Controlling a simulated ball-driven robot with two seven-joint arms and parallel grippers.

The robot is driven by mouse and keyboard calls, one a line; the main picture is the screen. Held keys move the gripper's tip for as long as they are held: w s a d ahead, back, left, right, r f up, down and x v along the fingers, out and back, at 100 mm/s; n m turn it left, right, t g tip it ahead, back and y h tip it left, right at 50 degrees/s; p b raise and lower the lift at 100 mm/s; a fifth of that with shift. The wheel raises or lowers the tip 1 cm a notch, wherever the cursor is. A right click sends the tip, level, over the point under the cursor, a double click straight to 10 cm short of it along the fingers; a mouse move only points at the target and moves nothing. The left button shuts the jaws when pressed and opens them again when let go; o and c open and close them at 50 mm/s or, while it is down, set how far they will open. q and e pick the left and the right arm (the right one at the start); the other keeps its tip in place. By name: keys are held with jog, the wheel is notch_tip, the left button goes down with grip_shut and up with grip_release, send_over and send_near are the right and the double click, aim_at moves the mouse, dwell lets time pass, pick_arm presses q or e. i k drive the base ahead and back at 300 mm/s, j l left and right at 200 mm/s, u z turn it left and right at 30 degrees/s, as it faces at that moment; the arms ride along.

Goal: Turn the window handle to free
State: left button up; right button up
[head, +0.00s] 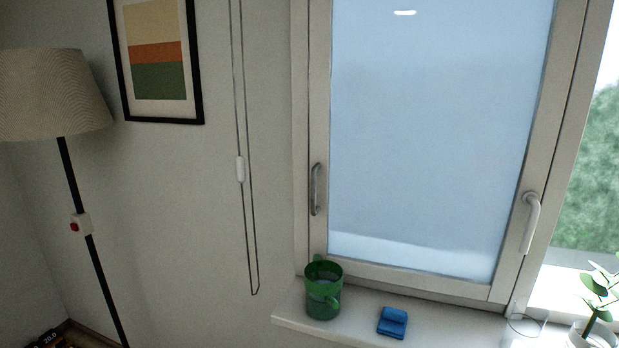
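The window handle (529,222) is a pale lever on the right side of the window frame. Its pivot is at the top and its grip points down, close to vertical. A grey bar-shaped pull (316,189) is fixed upright on the left side of the same frame. The window sash (424,278) appears closed, with a frosted pale blue pane (430,140). Neither of my grippers is in the head view, and nothing touches the handle.
A green mug (323,290) and a blue object (392,322) stand on the white sill (355,325). A potted plant (594,325) is at the right, near a clear glass-like item (526,325). A looped blind cord (240,170) hangs left; a floor lamp (52,95) stands far left.

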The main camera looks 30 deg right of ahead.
aim_at(529, 199)
jog(key=k+j+z, duration=0.15)
jog(key=z, duration=2.05)
